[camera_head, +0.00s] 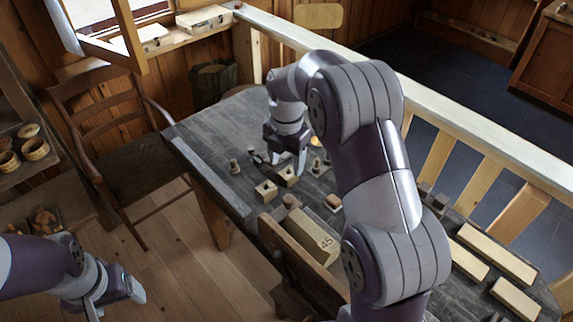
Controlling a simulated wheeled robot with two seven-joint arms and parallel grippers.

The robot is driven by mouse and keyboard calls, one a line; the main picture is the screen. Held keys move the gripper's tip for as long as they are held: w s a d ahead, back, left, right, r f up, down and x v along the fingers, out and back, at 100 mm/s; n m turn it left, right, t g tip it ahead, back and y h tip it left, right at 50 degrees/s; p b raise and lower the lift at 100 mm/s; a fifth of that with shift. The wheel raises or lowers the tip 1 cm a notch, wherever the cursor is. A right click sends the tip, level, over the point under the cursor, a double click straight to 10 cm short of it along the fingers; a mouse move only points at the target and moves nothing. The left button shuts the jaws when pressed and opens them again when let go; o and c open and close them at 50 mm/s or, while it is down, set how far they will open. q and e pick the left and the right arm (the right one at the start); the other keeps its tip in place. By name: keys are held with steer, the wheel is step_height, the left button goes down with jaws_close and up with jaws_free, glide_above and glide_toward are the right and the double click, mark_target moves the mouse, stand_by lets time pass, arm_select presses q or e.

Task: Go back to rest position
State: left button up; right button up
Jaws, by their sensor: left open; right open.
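My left gripper (115,296) hangs over the wooden floor at the lower left, away from the table, open and with nothing seen in it. My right arm crosses the middle of the view and reaches over the dark wooden table (215,130). My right gripper (290,168) points down at the table, open, close above a small wooden block (287,177). I cannot tell whether its fingers touch the block. A turned spool (234,166) stands on the table left of the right gripper. My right arm hides part of the table behind it.
Another wooden block (266,191) lies near the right gripper, and a long block marked 45 (308,238) is nearer. Pale bars (497,254) lie at the table's right. A chair (110,130) stands left of the table, a railing (440,103) behind it. Open floor lies at lower left.

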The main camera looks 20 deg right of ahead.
stand_by(0.3)
steer(key=s+a+f+m+b, duration=0.1)
steer(key=s+f+m, duration=0.1)
steer(key=s+m, duration=0.3)
steer(key=s+a+f+m+b, duration=0.1)
steer(key=s+m, duration=0.3)
steer(key=m, duration=0.7)
steer(key=s+a+f+m+t, duration=0.1)
steer(key=s+f+m, duration=0.1)
steer(key=s+m, duration=0.3)
steer(key=shift+s+a+f+m+b, duration=0.1)
steer(key=shift+s+f+m+b, duration=0.1)
steer(key=shift+m, duration=0.6)
steer(key=shift+s+f+m+b, duration=0.15)
steer(key=shift+m+b, duration=0.05)
steer(key=shift+m, duration=0.6)
steer(key=s, duration=0.2)
steer(key=s+a+b, duration=0.1)
steer(key=s, duration=0.1)
steer(key=shift+a, duration=0.1)
steer(key=shift+s+r, duration=0.1)
steer(key=shift+s, duration=0.05)
